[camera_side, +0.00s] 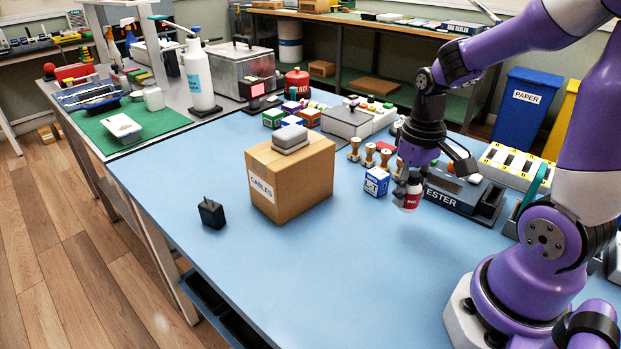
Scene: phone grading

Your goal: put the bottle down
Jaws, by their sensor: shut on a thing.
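A small bottle (411,199) with a red label and white lower part hangs below my gripper (408,178) on the right side of the blue table (300,290). My gripper is shut on the bottle's upper part and hides its top. The bottle looks upright.
A blue and white box (376,182) and several wooden-handled stamps (369,155) stand just left of the bottle. A grey tester (459,190) is to the right. A cardboard box (290,177) stands further left. The front of the table is clear.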

